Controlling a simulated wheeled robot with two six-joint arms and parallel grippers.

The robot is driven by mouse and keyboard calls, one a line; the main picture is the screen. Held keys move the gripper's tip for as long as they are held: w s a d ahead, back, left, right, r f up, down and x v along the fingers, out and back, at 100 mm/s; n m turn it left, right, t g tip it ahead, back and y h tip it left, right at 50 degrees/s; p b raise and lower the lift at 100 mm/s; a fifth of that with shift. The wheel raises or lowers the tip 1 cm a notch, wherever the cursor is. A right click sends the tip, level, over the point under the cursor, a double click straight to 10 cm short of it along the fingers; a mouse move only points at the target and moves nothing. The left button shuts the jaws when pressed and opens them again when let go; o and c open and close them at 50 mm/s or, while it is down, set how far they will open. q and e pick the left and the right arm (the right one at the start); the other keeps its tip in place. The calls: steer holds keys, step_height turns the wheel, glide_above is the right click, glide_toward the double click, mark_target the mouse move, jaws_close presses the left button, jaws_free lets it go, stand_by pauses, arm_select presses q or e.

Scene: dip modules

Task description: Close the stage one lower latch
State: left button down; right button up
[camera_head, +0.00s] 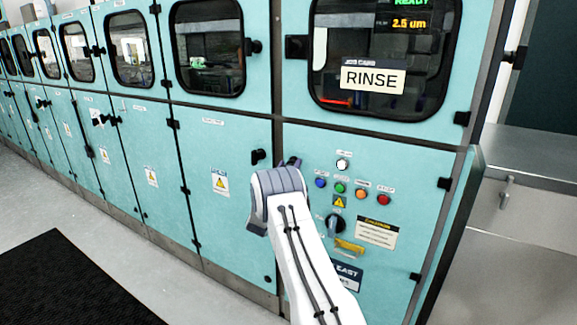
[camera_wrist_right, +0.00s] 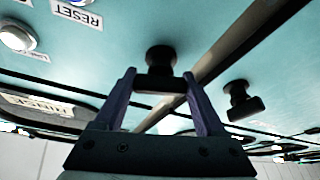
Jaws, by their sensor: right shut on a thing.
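My right gripper (camera_head: 291,163) is against the lower panel of the rightmost cabinet (camera_head: 385,166), near the seam with the cabinet to its left. In the right wrist view its two purple fingers (camera_wrist_right: 159,76) stand on either side of a black latch knob (camera_wrist_right: 160,58) and are shut on it. In the head view this knob is mostly hidden by my wrist. A second black latch knob (camera_head: 258,157) sits just left of the seam; it also shows free in the right wrist view (camera_wrist_right: 243,101). My left gripper is not in view.
Coloured buttons (camera_head: 340,188) and a black rotary switch (camera_head: 336,223) are right of my wrist. A RINSE card (camera_head: 373,78) is on the window above. Teal cabinets with warning labels run left. A black mat (camera_head: 70,285) lies on the open floor.

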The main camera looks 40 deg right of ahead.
steer(key=n+y, duration=0.1)
steer(key=n, duration=0.1)
steer(key=n+t+y+p, duration=0.1)
steer(key=n, duration=0.2)
steer(key=shift+r+t, duration=0.15)
steer(key=shift+t, duration=0.15)
steer(key=n+y+p, duration=0.1)
steer(key=n, duration=0.1)
steer(key=n+y+p, duration=0.1)
steer(key=n, duration=0.1)
steer(key=shift+n+t, duration=0.4)
steer(key=n+y+p, duration=0.2)
steer(key=n+p, duration=0.1)
steer(key=n, duration=0.2)
steer(key=shift+n+g+p, duration=0.4)
steer(key=shift+n+p, duration=0.2)
steer(key=shift+n, duration=0.3)
steer(key=o, duration=1.3)
steer(key=shift+f, duration=0.2)
steer(key=b+v, duration=0.1)
steer(key=v, duration=0.9)
steer(key=shift+s+a+r, duration=0.15)
steer(key=shift+s+r, duration=0.05)
